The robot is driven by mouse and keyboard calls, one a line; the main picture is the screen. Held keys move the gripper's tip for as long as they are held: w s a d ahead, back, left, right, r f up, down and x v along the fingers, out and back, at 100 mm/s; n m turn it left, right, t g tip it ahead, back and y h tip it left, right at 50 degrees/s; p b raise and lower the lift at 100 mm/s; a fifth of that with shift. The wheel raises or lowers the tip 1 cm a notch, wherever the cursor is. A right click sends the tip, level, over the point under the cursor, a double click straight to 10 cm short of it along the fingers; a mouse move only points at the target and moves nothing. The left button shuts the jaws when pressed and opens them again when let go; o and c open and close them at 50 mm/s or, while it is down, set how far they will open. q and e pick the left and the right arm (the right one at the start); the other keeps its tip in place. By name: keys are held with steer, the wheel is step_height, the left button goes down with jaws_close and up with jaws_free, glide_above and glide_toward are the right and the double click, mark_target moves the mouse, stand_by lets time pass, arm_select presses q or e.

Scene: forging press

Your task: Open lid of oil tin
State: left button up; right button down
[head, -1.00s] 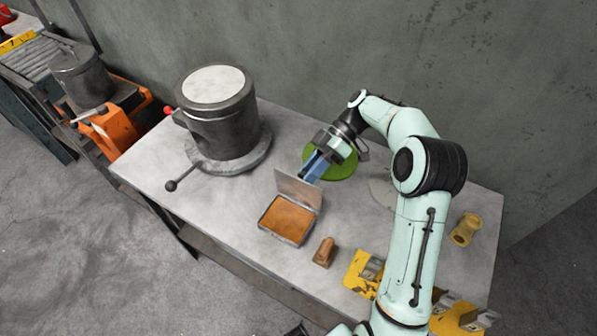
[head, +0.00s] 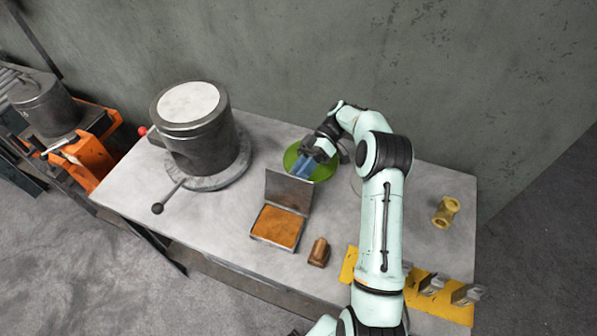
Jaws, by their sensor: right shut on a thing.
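The oil tin (head: 259,239) is a shallow rectangular tin on the grey table, holding an orange-brown filling. Its grey hinged lid (head: 285,190) stands raised at the tin's far side, roughly upright. My right gripper (head: 302,170) reaches in from behind the lid, its blue fingers shut at the lid's top edge. The fingertips are partly hidden, so the exact contact is hard to see. My left gripper is not in view.
A green disc (head: 324,172) lies behind the lid under my gripper. A large grey pot (head: 204,149) with a lever stands left. A brown block (head: 318,252), yellow holders (head: 424,292) and a yellow spool (head: 446,211) are right. The wall (head: 420,60) closes the back.

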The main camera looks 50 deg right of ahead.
steer(key=shift+w+a+f, duration=0.1)
steer(key=shift+a+f, duration=0.2)
steer(key=shift+f, duration=0.2)
steer(key=c, duration=1.3)
jaws_free()
steer(key=o, duration=0.4)
steer(key=shift+w+a, duration=0.1)
steer(key=shift+w, duration=0.05)
steer(key=shift+w+r, duration=0.1)
steer(key=shift+r, duration=0.15)
